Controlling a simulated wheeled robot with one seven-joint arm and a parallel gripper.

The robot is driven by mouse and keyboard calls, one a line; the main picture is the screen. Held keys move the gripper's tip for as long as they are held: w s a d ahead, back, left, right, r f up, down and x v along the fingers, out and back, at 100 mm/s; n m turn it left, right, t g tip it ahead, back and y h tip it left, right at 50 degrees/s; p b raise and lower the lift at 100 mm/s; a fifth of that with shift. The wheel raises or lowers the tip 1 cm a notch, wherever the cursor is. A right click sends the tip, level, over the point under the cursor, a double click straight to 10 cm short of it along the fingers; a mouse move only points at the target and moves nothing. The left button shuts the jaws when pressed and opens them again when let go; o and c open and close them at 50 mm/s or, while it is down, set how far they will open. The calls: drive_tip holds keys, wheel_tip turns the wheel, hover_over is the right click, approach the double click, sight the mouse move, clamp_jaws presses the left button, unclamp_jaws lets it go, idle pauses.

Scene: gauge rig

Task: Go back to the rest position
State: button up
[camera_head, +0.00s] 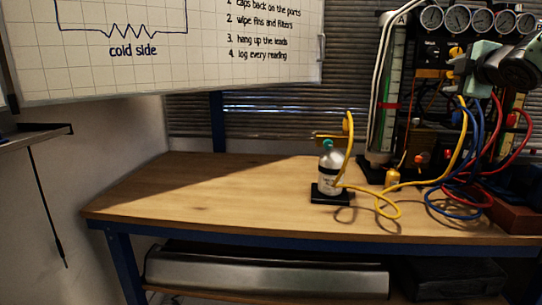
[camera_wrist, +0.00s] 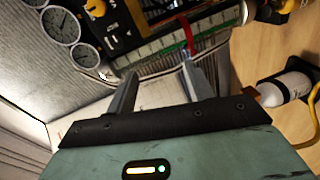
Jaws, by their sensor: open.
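My gripper (camera_wrist: 160,75) is open in the wrist view, with its two grey fingers apart and nothing held between them. In the head view its teal body (camera_head: 482,56) shows at the upper right, in front of the gauge rig (camera_head: 432,48). Beyond the fingers in the wrist view lie the rig's green scale strip (camera_wrist: 150,48) with a red band and several round gauges (camera_wrist: 62,27). Whether the fingers touch the rig cannot be told.
A white bottle (camera_head: 329,178) with a teal cap stands on a black base on the wooden bench (camera_head: 215,190). Yellow, blue and red hoses (camera_head: 468,165) loop over the right side. The bench's left part is clear. A whiteboard (camera_head: 250,70) hangs above.

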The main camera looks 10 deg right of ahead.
drive_tip(key=s+a+f+m+g+y, duration=0.2)
drive_tip(key=a+f+g, duration=0.1)
drive_tip(key=a+f, duration=0.55)
drive_tip(key=s+a+f+m+g+y, duration=0.1)
drive_tip(key=s+a+f+m+g, duration=0.15)
drive_tip(key=a+f, duration=0.65)
drive_tip(key=s+a+f+g+y, duration=0.1)
drive_tip(key=s+a+f+g, duration=0.4)
drive_tip(key=s+a, duration=0.8)
drive_tip(key=s+a+f+m+g, duration=0.1)
drive_tip(key=s+a+f+g, duration=0.15)
drive_tip(key=s, duration=0.45)
drive_tip(key=s+a+f+g, duration=0.1)
drive_tip(key=s+a+f, duration=0.1)
drive_tip(key=s+f, duration=0.35)
drive_tip(key=s+a+f+m+g, duration=0.1)
drive_tip(key=s+a+f+g, duration=0.15)
drive_tip(key=s, duration=0.65)
wheel_tip(320, 180, up, 16)
drive_tip(key=p, duration=1.4)
drive_tip(key=shift+w+f+h, duration=0.15)
drive_tip(key=shift+w+h, duration=0.15)
drive_tip(key=shift+w, duration=0.1)
